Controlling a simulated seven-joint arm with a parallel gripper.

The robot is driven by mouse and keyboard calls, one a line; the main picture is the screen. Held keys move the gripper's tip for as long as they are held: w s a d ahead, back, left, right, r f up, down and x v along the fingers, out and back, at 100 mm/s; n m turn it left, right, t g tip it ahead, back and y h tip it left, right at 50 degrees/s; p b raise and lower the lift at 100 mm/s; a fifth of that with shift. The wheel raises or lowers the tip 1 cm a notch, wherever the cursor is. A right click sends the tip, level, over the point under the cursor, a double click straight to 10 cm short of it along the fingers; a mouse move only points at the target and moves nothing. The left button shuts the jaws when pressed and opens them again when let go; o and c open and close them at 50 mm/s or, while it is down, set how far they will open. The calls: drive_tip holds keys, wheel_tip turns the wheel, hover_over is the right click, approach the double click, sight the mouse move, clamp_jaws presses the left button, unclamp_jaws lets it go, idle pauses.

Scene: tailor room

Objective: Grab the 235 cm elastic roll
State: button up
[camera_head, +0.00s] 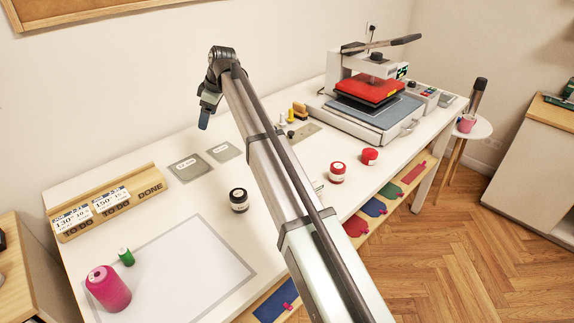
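No 235 cm label is readable in the head view, so I cannot tell which thing is the 235 cm elastic roll. A small black round item with a white label (239,200) stands on the white table, left of my arm. A red round item with a white label (337,172) and another red one (369,156) stand to the right of my arm. My gripper (204,119) is raised at the upper left, above the table's back edge, apart from all of these. Its fingers are too small to read. My arm hides part of the table's middle.
A wooden TO DO / DONE board (104,200) holds 130 and 150 cards. A heat press (370,95) fills the right. Colored pieces (373,207) lie on a lower shelf.

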drive_tip(key=d+m+h, duration=0.1)
drive_tip(key=d+h, duration=0.1)
drive_tip(key=d, duration=2)
drive_tip(key=s+d+f+n+g+h, duration=0.1)
drive_tip(key=s+d+n+h, duration=0.1)
drive_tip(key=s+d+n, duration=0.3)
drive_tip(key=f, duration=0.5)
drive_tip(key=a+f, duration=0.1)
drive_tip(key=f, duration=0.2)
drive_tip(key=shift+s+f, duration=0.15)
drive_tip(key=shift+s, duration=0.2)
drive_tip(key=shift+s+f, duration=0.2)
drive_tip(key=shift+f, duration=2.4)
drive_tip(key=c, duration=1.1)
